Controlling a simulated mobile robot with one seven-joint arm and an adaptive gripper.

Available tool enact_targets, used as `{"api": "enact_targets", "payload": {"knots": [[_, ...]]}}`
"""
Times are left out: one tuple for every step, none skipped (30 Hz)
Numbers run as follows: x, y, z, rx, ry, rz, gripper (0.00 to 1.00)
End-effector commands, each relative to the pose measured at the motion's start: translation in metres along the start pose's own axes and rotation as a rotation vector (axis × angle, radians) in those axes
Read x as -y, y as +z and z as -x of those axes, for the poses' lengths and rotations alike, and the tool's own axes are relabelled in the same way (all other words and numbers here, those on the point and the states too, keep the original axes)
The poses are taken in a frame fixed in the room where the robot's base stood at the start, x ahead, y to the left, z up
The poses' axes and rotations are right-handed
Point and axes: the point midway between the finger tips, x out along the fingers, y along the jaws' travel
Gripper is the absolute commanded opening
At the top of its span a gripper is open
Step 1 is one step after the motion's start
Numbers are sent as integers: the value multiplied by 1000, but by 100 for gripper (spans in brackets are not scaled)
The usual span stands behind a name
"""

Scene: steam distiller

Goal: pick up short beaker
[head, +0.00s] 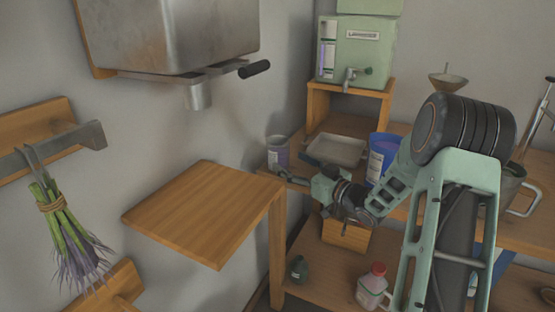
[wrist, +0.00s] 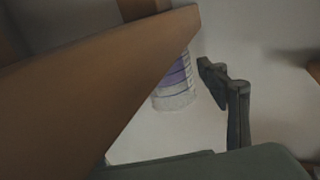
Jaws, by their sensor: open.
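The short beaker (head: 277,152), a small cup with a pale body and a purple-marked side, stands on the wooden bench near the wall in the head view. In the wrist view the beaker (wrist: 176,88) shows in part behind a brown wooden edge. My gripper (head: 282,173) is open, its fingers just in front of and below the beaker in the head view. One finger shows right of the beaker in the wrist view; the other is hidden. I cannot tell if the fingers touch the beaker.
A wooden board shelf (head: 205,210) juts out left of my gripper. A wooden edge (wrist: 90,80) fills the wrist view's left. A grey tray (head: 337,150) and a blue container (head: 382,152) stand right of the beaker. A metal tank (head: 165,35) hangs above left.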

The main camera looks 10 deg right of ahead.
Motion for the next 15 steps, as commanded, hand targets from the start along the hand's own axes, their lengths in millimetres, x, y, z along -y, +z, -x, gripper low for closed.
{"api": "enact_targets", "payload": {"knots": [[1,0,-3,0,-1,0,67],[1,0,-5,0,-2,0,67],[2,0,-8,-1,-2,0,67],[3,0,-12,-1,-3,1,67],[4,-1,-15,-1,-3,1,67],[6,-2,-22,-2,-3,1,67],[7,-2,-26,-3,-3,1,67],[9,-3,-31,-2,-4,1,67],[10,-4,-37,-2,-3,2,67],[9,-4,-41,-2,-2,2,67],[8,-4,-45,0,-1,2,67],[8,-4,-49,0,-1,1,67],[8,-5,-52,-1,-1,1,67],[8,-5,-54,-1,-1,1,67],[8,-5,-55,0,0,0,67]]}}
